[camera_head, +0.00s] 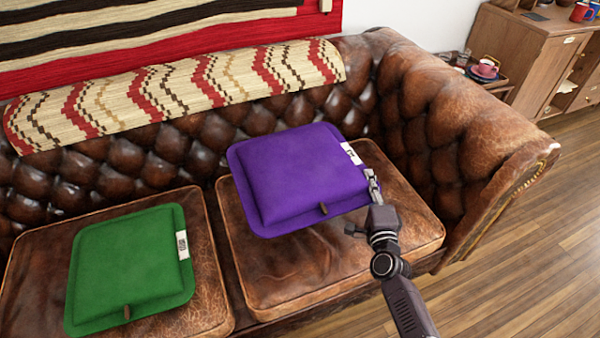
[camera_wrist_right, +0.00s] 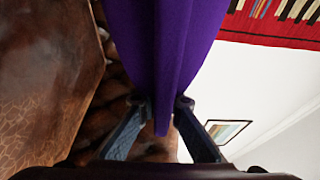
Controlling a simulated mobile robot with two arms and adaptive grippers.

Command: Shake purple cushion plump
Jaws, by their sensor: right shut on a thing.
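The purple cushion (camera_head: 300,180) is a square with a flat rim, a white label on its right edge and a small brown tab at its front edge. It is over the right seat of the brown leather sofa, and I cannot tell for sure whether it touches the seat. My right gripper (camera_head: 372,182) is shut on its right edge, just below the label. In the right wrist view the purple cushion (camera_wrist_right: 165,50) fills the upper middle, with its edge pinched between the two fingers of the right gripper (camera_wrist_right: 160,112). My left gripper is not in view.
A green cushion (camera_head: 130,265) lies on the left sofa seat. A patterned throw (camera_head: 180,90) covers the sofa back. The sofa's right arm (camera_head: 490,130) rises to the right. A small side table with a pink cup (camera_head: 485,68) stands beyond it. Wooden floor is clear at the lower right.

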